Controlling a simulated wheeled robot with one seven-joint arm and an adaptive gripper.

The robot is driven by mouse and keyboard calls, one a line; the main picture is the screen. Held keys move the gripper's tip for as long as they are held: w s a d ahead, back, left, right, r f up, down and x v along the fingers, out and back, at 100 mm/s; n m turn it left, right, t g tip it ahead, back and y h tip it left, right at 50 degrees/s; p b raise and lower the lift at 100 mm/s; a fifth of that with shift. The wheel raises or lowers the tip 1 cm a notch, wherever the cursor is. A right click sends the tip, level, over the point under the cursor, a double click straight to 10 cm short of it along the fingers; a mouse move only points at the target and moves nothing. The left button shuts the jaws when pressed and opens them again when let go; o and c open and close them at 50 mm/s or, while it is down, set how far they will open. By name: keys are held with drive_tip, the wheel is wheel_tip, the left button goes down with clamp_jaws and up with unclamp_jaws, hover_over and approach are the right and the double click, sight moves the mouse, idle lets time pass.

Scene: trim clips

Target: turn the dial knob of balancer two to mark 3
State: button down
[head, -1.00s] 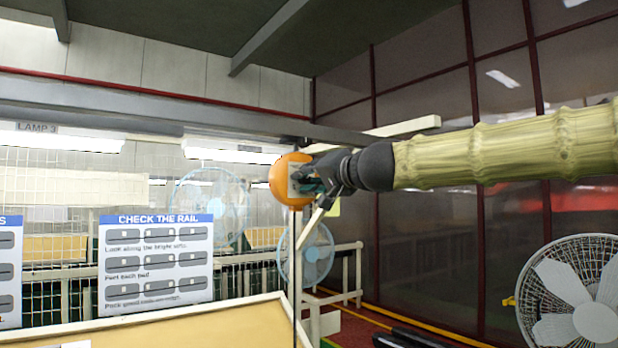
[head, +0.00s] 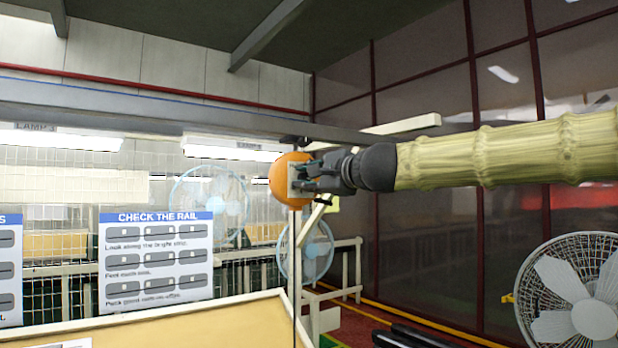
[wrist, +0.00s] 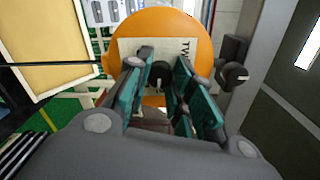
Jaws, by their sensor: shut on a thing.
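The balancer is an orange round housing (head: 284,172) hanging from the overhead rail. In the wrist view its orange face (wrist: 198,30) carries a pale plate (wrist: 130,47) with lettering that starts "TW"; the rest is hidden. A small dark knob (wrist: 160,72) sits at the middle of the plate, between my fingers. My gripper (head: 306,177) reaches in from the right against the plate. In the wrist view my gripper (wrist: 160,88) has its teal-padded fingers on either side of the knob, shut on it. The dial marks and the pointer cannot be read.
The grey overhead rail (head: 200,112) and a pale beam (head: 400,126) run just above the balancer. A thin cable hangs below it towards a tan-topped table (head: 200,325). A fan (head: 580,300) stands at the right. A dark bracket (wrist: 234,75) sits close right of the housing.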

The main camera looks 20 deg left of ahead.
drive_tip(key=m, duration=0.7)
drive_tip(key=shift+f, duration=0.15)
idle(0.4)
drive_tip(key=c, duration=1.2)
unclamp_jaws()
drive_tip(key=v, duration=1.2)
drive_tip(key=shift+w+d, duration=0.15)
drive_tip(key=shift+d, duration=0.05)
